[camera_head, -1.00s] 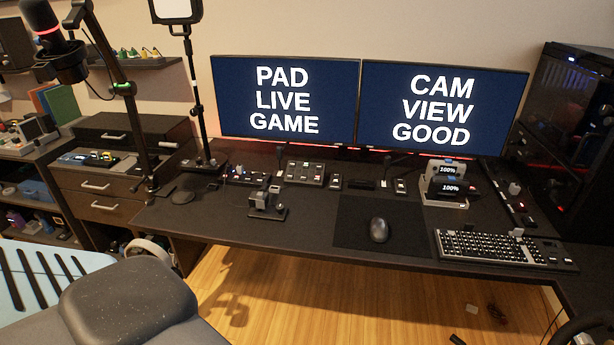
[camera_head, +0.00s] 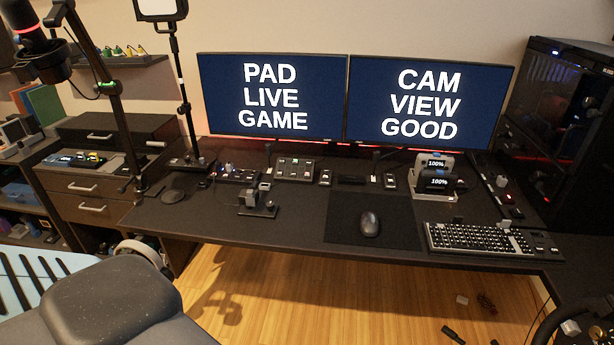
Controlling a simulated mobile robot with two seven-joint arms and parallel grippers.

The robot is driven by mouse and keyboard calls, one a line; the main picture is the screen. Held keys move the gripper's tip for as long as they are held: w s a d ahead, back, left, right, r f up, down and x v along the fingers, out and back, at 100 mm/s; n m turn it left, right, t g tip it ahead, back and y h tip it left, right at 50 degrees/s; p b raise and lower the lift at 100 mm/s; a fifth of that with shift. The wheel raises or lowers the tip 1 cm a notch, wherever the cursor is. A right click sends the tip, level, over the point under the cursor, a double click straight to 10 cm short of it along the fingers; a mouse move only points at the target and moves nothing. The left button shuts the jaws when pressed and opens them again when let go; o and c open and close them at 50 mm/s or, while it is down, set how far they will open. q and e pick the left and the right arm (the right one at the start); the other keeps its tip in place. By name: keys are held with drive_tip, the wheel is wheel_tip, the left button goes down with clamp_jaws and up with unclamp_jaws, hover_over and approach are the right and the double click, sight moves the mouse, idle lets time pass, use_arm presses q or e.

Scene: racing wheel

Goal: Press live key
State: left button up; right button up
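A small dark key pad (camera_head: 294,169) with several keys lies on the desk below the left monitor. One key near its top looks greenish. Key labels are too small to read, so I cannot tell which is the live key. The left monitor (camera_head: 271,97) reads "PAD LIVE GAME" and the right monitor (camera_head: 430,104) reads "CAM VIEW GOOD". Neither of my grippers is in view.
The desk (camera_head: 300,222) also holds a control box (camera_head: 238,174), a small stand (camera_head: 257,201), a mouse (camera_head: 370,223) and a keyboard (camera_head: 480,240). A microphone arm (camera_head: 105,90) and light stand (camera_head: 183,90) rise at left. A dark padded shape (camera_head: 110,295) fills the lower left.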

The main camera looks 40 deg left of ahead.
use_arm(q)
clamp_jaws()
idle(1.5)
